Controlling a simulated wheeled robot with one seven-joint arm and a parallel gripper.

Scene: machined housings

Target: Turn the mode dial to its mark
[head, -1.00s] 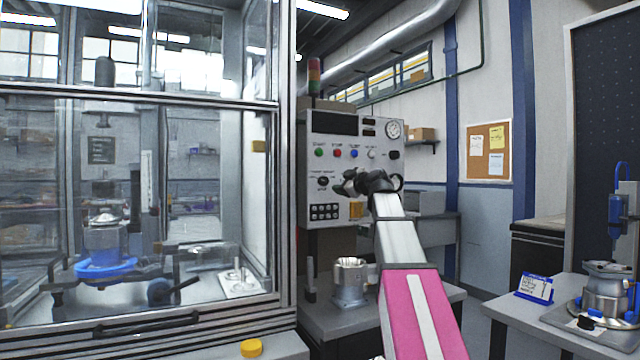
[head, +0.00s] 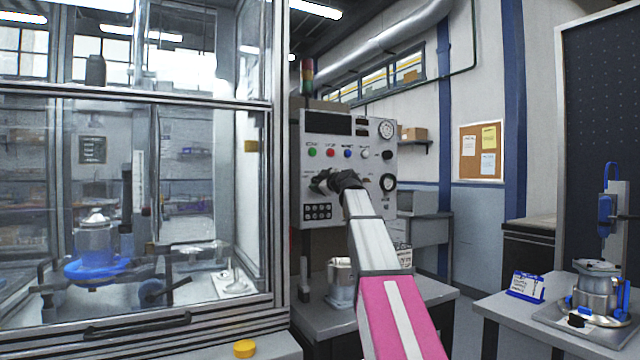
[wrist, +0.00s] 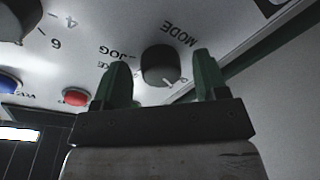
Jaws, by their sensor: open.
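The mode dial (wrist: 161,65) is a round black knob on the pale control panel (head: 345,128). In the wrist view it has MODE and JOG printed beside it, upside down, and a small light mark shows near its lower right edge. My gripper (wrist: 162,78) is open, with one green finger left of the dial and one right of it. Gaps show on both sides, so the fingers do not appear to grip it. In the head view my gripper (head: 320,182) is at the panel's lower left and hides the dial. I cannot tell which mark is the target.
Red (wrist: 75,96) and blue buttons sit left of the dial in the wrist view. A black keypad (head: 318,212) is just below my gripper. A glazed enclosure (head: 275,200) stands close on the left. A metal housing (head: 341,285) stands on the bench below.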

